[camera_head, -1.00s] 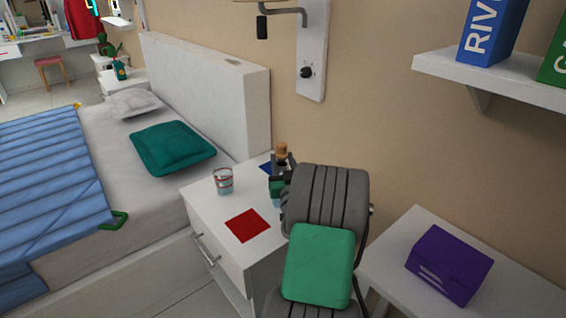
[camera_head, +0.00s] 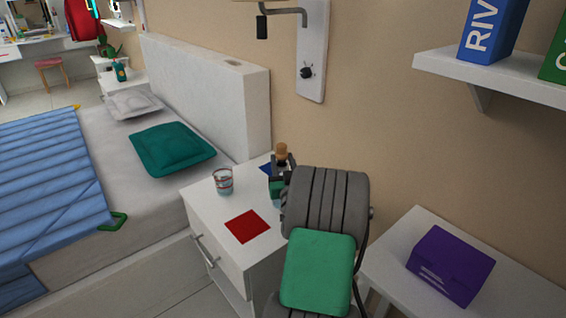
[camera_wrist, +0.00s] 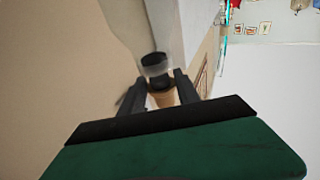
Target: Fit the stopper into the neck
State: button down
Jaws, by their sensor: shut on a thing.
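My gripper (camera_head: 283,161) is over the back of the white nightstand (camera_head: 208,207), and its dark fingers are shut on a tan, cork-like stopper (camera_head: 281,150). In the wrist view the stopper (camera_wrist: 164,98) is between the two fingers. A clear round piece with a dark end (camera_wrist: 154,62) shows just past the fingertips; I cannot tell whether it is a neck or part of the stopper. In the head view a pale bluish glassy bit (camera_head: 275,203) shows below the gripper; the rest is hidden by my arm. I cannot tell whether stopper and neck touch.
A drinking glass (camera_head: 223,183) stands on the nightstand left of my gripper, with a red square (camera_head: 247,226) in front and a blue patch (camera_head: 265,168) behind. The bed headboard (camera_head: 225,90) and wall are close. A purple box (camera_head: 450,265) sits on the right-hand table.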

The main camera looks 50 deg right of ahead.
jog(key=shift+f+b, duration=0.65)
jog(key=shift+b, duration=0.05)
jog(key=shift+r, duration=0.2)
jog(key=shift+b, duration=0.9)
dwell(1.2)
jog(key=shift+f, duration=0.2)
jog(key=shift+r+b, duration=0.15)
jog(key=shift+b, duration=0.2)
dwell(0.4)
jog(key=shift+w+a+b, duration=0.15)
jog(key=shift+b, duration=0.6)
dwell(1.0)
jog(key=shift+f+b, duration=0.3)
jog(key=shift+f, duration=0.05)
jog(key=shift+r, duration=0.15)
dwell(0.5)
jog(key=shift+b, duration=0.4)
